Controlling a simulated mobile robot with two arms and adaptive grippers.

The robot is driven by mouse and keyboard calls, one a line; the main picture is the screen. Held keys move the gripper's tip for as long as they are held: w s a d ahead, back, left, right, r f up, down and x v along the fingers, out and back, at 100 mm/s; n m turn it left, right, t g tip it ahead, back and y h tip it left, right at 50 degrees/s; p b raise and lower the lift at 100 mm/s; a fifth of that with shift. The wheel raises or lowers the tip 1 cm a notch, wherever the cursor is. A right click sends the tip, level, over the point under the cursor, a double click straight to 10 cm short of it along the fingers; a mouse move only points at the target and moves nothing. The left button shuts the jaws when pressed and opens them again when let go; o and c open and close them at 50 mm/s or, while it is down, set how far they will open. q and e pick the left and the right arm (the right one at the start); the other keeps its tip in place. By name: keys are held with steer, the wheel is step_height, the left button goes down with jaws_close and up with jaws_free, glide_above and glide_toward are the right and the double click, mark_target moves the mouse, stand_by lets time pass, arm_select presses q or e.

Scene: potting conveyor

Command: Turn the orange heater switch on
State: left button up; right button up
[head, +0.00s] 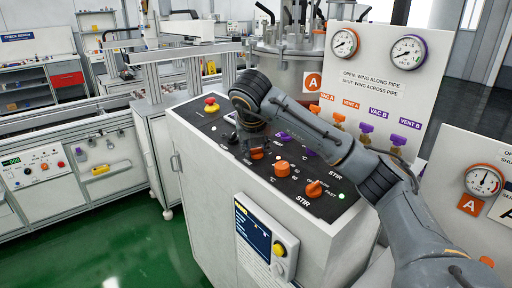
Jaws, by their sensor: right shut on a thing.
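A white control cabinet with a dark sloped top panel (222,122) stands in the middle of the head view. My right arm reaches in from the right, and my right gripper (252,142) points down onto this panel. An orange control (257,154), which looks like the heater switch, shows just under the fingertips. The gripper is shut on it and hides most of it, so its setting cannot be read. My left gripper is not in view.
An orange temperature knob (283,168) and an orange stir knob (314,189) sit on the panel close by. Purple controls (284,136) lie behind, partly covered by my arm. A red emergency button (211,105) is at the far left corner. Gauges (408,52) stand behind.

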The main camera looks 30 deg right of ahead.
steer(key=shift+r, duration=0.1)
steer(key=o, duration=1.2)
steer(key=shift+c, duration=0.2)
steer(key=shift+r, duration=0.15)
steer(key=v, duration=1.1)
steer(key=shift+r, duration=0.2)
steer(key=shift+s+a, duration=0.15)
